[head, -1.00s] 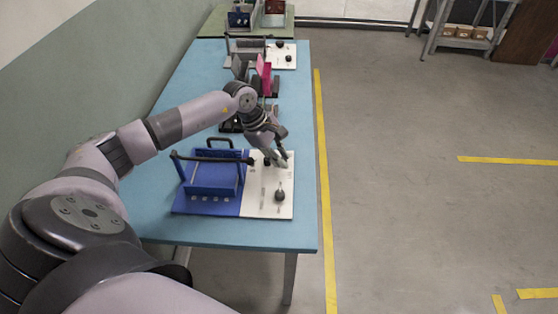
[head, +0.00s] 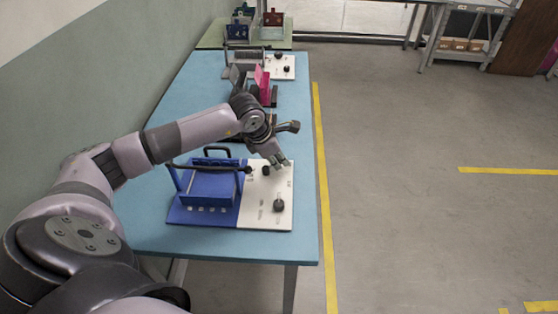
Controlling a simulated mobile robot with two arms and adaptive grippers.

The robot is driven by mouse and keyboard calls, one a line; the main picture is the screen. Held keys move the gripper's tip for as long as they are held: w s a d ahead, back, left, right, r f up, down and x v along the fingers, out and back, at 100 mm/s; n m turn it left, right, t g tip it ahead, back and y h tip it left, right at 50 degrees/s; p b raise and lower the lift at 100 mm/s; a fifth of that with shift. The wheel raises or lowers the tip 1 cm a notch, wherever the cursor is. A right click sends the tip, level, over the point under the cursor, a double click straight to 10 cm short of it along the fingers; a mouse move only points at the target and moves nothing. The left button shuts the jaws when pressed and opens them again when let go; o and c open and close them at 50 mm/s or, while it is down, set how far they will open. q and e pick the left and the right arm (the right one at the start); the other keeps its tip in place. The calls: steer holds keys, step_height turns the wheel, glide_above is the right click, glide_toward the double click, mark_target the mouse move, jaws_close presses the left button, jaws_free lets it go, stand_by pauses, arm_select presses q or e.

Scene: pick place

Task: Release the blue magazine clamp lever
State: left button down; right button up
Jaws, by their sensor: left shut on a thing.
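The blue magazine (head: 211,185) stands on a blue and white base (head: 250,215) near the front of the blue table. A black bar (head: 190,167) runs across it, and a dark handle loop (head: 217,152) rises behind. Two black knobs stand on the white panel, one at the far side (head: 266,170) and one nearer (head: 278,205). My left gripper (head: 282,163) points down over the far right part of the white panel, beside the far knob. Its fingers are shut on a small part that I take for the clamp lever; the fingers hide it. My right gripper is not in view.
A pink and grey fixture (head: 262,82) stands behind on the blue table (head: 204,95), with another white-panelled fixture (head: 282,68) farther back. A green table (head: 210,42) lies beyond. The floor on the right is clear, with yellow lines.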

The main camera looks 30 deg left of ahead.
arm_select(q)
steer(key=shift+a+n, duration=0.1)
steer(key=shift+n, duration=0.2)
steer(key=c, duration=1.5)
jaws_free()
steer(key=v, duration=1.2)
